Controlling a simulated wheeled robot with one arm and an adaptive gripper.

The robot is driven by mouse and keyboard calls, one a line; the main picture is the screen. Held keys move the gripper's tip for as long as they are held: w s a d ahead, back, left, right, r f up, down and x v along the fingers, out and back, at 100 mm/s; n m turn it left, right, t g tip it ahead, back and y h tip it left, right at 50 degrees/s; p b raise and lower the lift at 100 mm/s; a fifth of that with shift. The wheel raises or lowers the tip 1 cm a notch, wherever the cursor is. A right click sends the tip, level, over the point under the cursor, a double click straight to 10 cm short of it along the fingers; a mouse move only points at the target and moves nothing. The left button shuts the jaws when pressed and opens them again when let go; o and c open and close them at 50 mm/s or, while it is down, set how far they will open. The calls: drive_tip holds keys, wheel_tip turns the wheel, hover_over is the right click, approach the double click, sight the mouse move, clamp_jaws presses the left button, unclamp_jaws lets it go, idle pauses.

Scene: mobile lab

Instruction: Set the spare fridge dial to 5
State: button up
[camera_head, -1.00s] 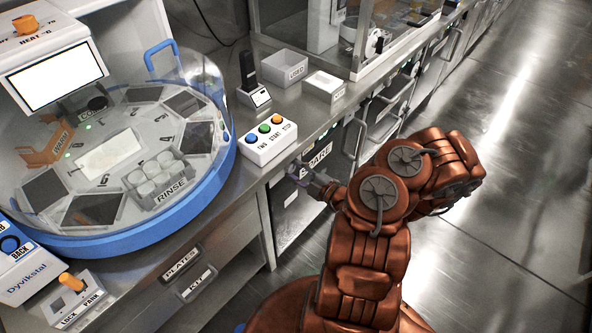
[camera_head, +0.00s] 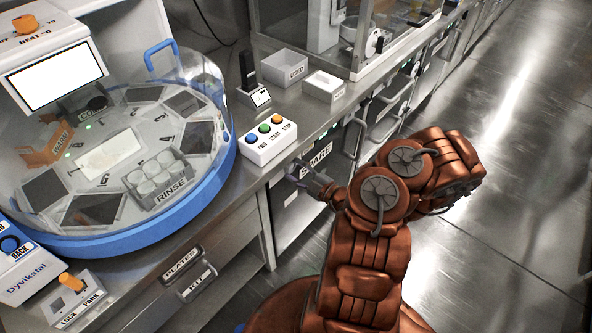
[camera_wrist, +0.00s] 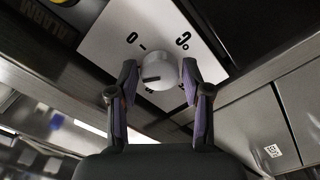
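The spare fridge dial (camera_wrist: 158,72) is a round light-grey knob on a white plate (camera_wrist: 113,32) in the wrist view. A printed 0 and a 3-like digit show on the plate above it; other marks are hidden or too small to read. My gripper (camera_wrist: 160,66) has one finger on each side of the dial, with a narrow gap on both sides, so it looks open around it. In the head view my gripper (camera_head: 299,171) is at the front of the cabinet with the SPARE label (camera_head: 316,160). The dial is hidden there.
Above the fridge, the counter holds a three-button box (camera_head: 268,139), a USED bin (camera_head: 285,69) and a round carousel machine (camera_head: 150,222) with a clear cover. An ALARM label (camera_wrist: 45,32) is left of the dial. Floor at right (camera_head: 500,200) is clear.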

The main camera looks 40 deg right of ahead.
drive_tip(key=shift+o, duration=1.1)
drive_tip(key=shift+s, duration=0.1)
drive_tip(key=v, duration=1.1)
drive_tip(key=shift+s, duration=0.4)
drive_tip(key=shift+d, duration=0.1)
